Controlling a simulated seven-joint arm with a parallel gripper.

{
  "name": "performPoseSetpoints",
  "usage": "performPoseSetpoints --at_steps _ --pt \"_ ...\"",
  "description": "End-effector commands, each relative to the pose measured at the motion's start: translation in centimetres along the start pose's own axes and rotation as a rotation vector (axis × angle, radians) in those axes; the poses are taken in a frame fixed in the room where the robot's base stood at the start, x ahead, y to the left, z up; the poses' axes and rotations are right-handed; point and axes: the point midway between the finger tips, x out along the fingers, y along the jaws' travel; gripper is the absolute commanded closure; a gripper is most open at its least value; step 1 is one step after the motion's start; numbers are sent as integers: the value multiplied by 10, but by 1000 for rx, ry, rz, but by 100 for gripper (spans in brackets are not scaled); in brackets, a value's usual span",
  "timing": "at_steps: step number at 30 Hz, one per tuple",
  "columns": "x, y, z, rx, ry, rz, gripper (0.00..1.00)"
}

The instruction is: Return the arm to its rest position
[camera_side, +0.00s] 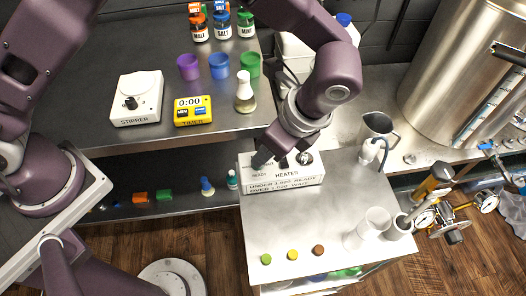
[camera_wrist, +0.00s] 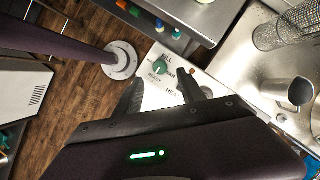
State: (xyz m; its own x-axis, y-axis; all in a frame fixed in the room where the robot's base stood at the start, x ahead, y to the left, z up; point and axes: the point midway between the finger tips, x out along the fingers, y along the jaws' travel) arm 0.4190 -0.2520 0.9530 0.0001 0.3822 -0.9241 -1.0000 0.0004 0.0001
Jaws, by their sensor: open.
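My arm reaches in from the top of the side view and bends down at the wrist. My gripper (camera_side: 282,158) is open and empty, just over the white heater (camera_side: 284,188) on the front counter. Whether the fingertips touch the heater cannot be told. In the wrist view, the two dark fingers of my gripper (camera_wrist: 160,90) stand apart, with the heater's labelled top (camera_wrist: 158,92) and a green knob (camera_wrist: 160,67) beyond them. My gripper body hides part of the heater there.
Left of it are a stirrer (camera_side: 137,98), a yellow timer (camera_side: 193,110), a flask (camera_side: 244,92), coloured cups (camera_side: 218,66) and labelled bottles (camera_side: 221,27). Three coloured caps (camera_side: 292,255) line the front edge.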

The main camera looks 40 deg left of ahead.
Motion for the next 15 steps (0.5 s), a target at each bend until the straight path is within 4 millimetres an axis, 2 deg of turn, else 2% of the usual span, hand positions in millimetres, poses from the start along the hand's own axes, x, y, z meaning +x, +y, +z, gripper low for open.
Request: performPoseSetpoints --at_steps 3,9,11,14,15 --pt "-6 0 0 1 0 0 53" --pt "-6 0 0 0 0 0 53" --pt "-11 -1 7 -21 7 -3 53" --pt "-41 -6 45 -159 58 -19 53" --pt "-58 -5 71 -251 92 -26 53"
